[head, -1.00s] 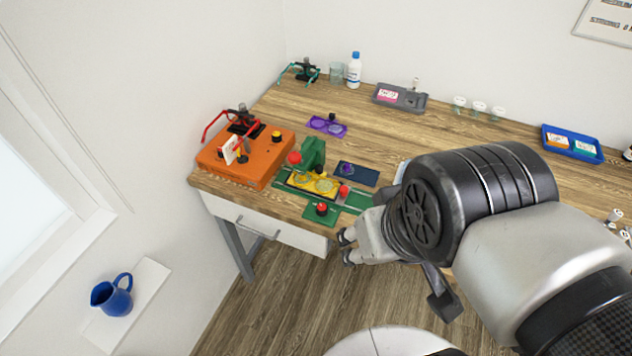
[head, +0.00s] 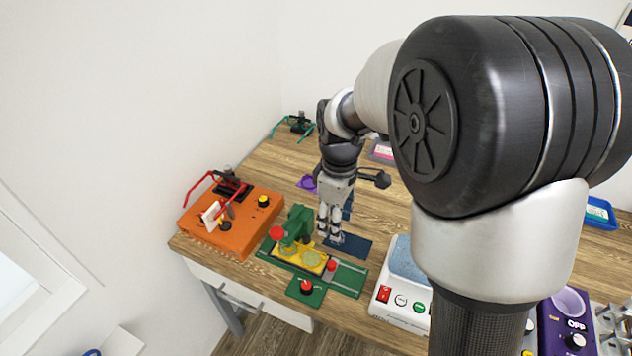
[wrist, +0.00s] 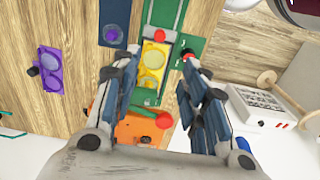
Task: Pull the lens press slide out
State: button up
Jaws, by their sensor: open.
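The lens press has a green base with rails (head: 350,277) and a green upright (head: 297,224) with a red ball handle. Its yellow slide (head: 312,258) lies on the base, partly under the upright, with a red knob (head: 331,265) on its right end. In the wrist view the yellow slide (wrist: 152,66) and its red knob (wrist: 160,34) show between the fingers. My gripper (head: 329,238) points down just behind the slide, near a dark blue mat. In the wrist view my gripper (wrist: 158,64) is open and empty. Contact with the slide cannot be told.
A green pad with a red button (head: 306,286) lies in front. The dark blue mat (head: 352,245) lies behind. A white device (head: 405,305) with buttons stands to the right.

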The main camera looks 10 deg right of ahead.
aim_at(332, 263)
notch_tip(332, 263, down, 18)
jog(key=b, duration=0.5)
jog(key=shift+w, duration=0.1)
jog(key=shift+c, duration=0.5)
grip_shut()
